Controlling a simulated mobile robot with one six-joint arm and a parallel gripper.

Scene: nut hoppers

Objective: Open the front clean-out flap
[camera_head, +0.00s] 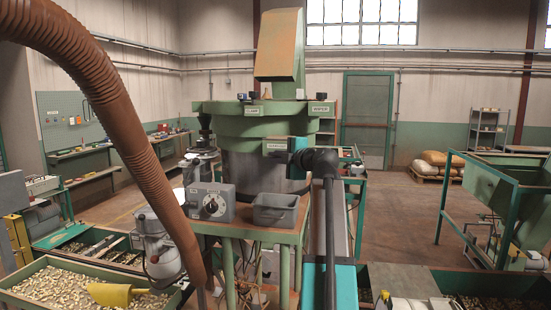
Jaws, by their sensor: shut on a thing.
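The green hopper machine (262,127) stands at the centre, with a tan chute on top and a dark drum (240,170) below its green collar. A small plate (275,147) with unreadable lettering is on the drum's front. I cannot clearly make out the outline of the clean-out flap, nor whether it is open. My gripper (292,158) is at the right front of the drum, beside the plate, at the end of my dark arm. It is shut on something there. Its fingertips and the part they hold are too small and too covered to tell.
A grey control box with a dial (210,203) and a grey open bin (276,211) stand on the bench below the drum. A brown ribbed hose (110,110) crosses the left side. A nut tray (75,290) with a yellow scoop (112,294) is at lower left.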

